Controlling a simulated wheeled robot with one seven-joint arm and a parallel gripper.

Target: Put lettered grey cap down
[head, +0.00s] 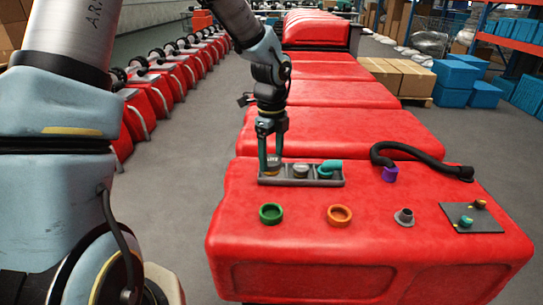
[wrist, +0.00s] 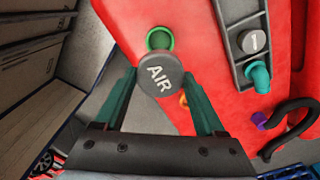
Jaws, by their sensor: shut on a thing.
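My gripper (head: 271,164) is shut on a round grey cap lettered AIR (wrist: 159,75), which sits between the teal fingers in the wrist view. In the head view the fingers point down at the left end of a grey tray (head: 317,182), and the cap (head: 273,161) shows between them. The exact gap between cap and tray is hard to tell. In the wrist view the cap covers part of a green ring (wrist: 160,37) and most of an orange ring (wrist: 183,99).
The tray holds another grey cap (head: 300,171) and a teal elbow (head: 329,167). The red tank top (head: 250,242) also bears the green ring (head: 271,214), orange ring (head: 339,215), a grey fitting (head: 404,217), a purple collar (head: 390,174) with black hose, and a dark plate (head: 451,216).

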